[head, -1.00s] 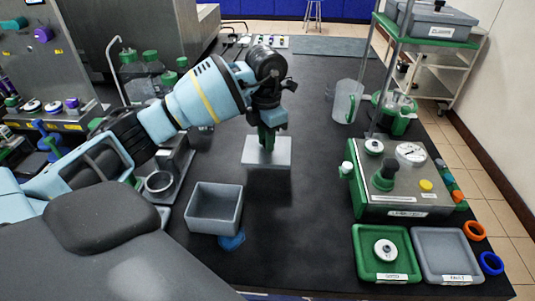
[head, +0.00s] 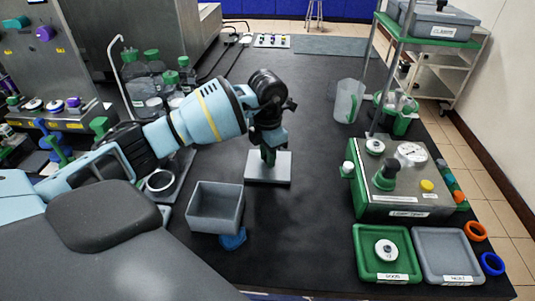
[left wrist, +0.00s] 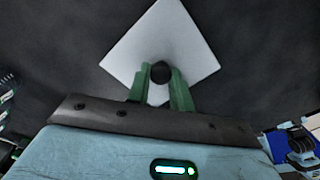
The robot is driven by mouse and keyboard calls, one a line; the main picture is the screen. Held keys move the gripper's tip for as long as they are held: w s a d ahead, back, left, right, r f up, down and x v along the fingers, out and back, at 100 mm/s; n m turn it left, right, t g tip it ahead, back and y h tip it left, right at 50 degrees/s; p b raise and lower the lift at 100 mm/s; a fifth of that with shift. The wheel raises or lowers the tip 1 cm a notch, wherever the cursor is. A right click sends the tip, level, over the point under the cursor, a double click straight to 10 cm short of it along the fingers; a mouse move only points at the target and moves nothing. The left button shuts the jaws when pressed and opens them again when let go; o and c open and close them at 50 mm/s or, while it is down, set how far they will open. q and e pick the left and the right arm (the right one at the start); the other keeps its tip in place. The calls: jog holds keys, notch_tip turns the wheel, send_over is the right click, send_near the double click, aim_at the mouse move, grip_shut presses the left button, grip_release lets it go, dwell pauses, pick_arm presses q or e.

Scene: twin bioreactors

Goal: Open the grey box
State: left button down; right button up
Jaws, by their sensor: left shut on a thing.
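The grey box (head: 214,212) stands on the black bench with its top open, and its inside looks empty. Its flat light-grey lid (head: 281,173) is apart from it, to the right and a little farther back. My left gripper (head: 268,156) is above the lid, its fingers shut on the lid's dark round knob. In the left wrist view the green fingers (left wrist: 160,85) close on the knob (left wrist: 160,72) from both sides, with the pale lid (left wrist: 165,32) below. The lid lies level at or just above the bench; I cannot tell if it touches. My right gripper is not in view.
A blue object (head: 233,239) lies against the box's front right. A green tray (head: 362,262) and a grey tray (head: 424,265) stand at the front right, before a device with a gauge (head: 411,153). A clear jug (head: 347,101) stands farther back. The middle bench is clear.

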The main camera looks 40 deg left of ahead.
pick_arm(q)
jog(key=shift+f, duration=0.2)
jog(key=c, duration=1.2)
grip_release()
jog(key=shift+c, duration=0.2)
jog(key=shift+r, duration=0.15)
notch_tip(320, 180, up, 12)
